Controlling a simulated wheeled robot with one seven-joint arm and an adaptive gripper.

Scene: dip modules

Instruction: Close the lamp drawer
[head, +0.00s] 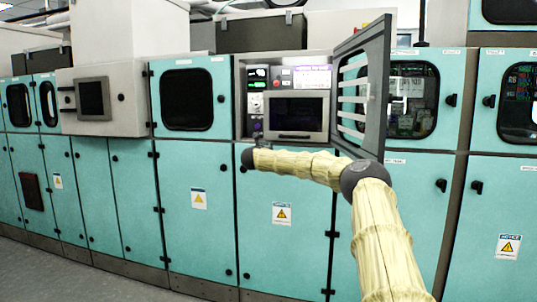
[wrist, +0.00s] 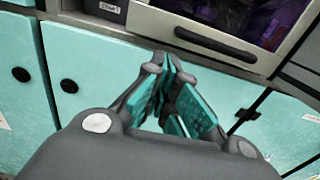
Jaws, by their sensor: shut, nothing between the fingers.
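I cannot tell for certain which part is the lamp drawer. An open bay in the cabinet wall holds a grey-framed front with a dark window (head: 297,113) and a black handle along its bottom. In the wrist view, this black handle (wrist: 215,41) lies just beyond my fingertips, to the right. My gripper (head: 257,137) is at the bay's lower left corner, in front of the narrow control panel. In the wrist view my gripper (wrist: 167,65) has its teal-padded fingers together and empty. Whether the fingertips touch anything is unclear.
A grey door (head: 365,85) with white slats stands swung open at the bay's right. A small control panel (head: 257,82) with a green display is at the bay's left. Teal cabinet doors (head: 283,240) fill the wall below. Grey floor (head: 50,265) is clear at lower left.

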